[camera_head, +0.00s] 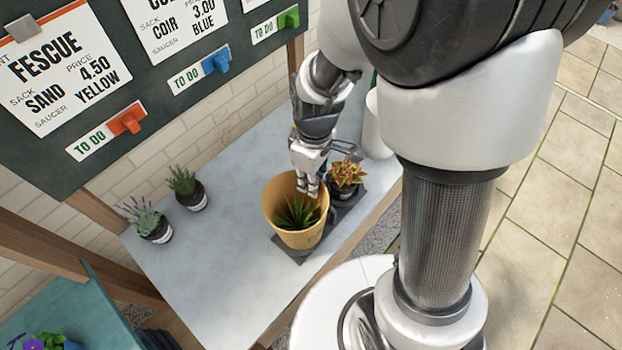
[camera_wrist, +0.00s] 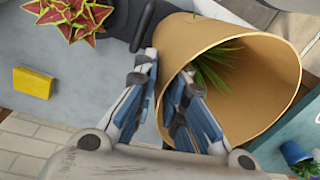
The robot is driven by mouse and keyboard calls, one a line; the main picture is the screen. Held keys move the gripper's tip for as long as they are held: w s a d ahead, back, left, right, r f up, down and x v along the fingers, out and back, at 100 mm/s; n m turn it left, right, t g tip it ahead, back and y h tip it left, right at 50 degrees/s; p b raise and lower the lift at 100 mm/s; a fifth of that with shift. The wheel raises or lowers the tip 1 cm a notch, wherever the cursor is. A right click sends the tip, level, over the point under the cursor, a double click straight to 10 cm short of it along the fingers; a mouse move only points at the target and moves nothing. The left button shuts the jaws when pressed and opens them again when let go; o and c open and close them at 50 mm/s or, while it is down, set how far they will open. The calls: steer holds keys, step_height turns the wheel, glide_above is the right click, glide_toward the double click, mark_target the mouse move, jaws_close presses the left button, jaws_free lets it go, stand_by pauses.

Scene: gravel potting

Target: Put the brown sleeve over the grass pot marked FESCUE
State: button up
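The brown sleeve (camera_head: 270,204), a tan tapered pot-like cover, stands on the table around a tuft of green grass (camera_head: 299,214). The sleeve (camera_wrist: 203,37) shows on its side in the wrist view, with the grass (camera_wrist: 212,68) inside it. The grass pot itself and its label are hidden by the sleeve. My gripper (camera_head: 312,190) reaches down at the sleeve's back rim. In the wrist view my gripper (camera_wrist: 167,72) has one finger outside the wall and one inside, with a gap between them; it looks open.
A red-and-yellow leafed plant (camera_head: 346,174) stands close right of the sleeve. A dark mat (camera_head: 290,252) lies beneath. Lavender (camera_head: 150,224) and another small potted plant (camera_head: 186,190) stand at the left. The table's middle is clear. The board's FESCUE card (camera_head: 60,68) reads sand, yellow.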

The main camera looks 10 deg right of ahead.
steer(key=o, duration=0.4)
steer(key=shift+c, duration=0.2)
step_height(320, 180, up, 12)
steer(key=shift+w+d, duration=0.3)
stand_by(0.5)
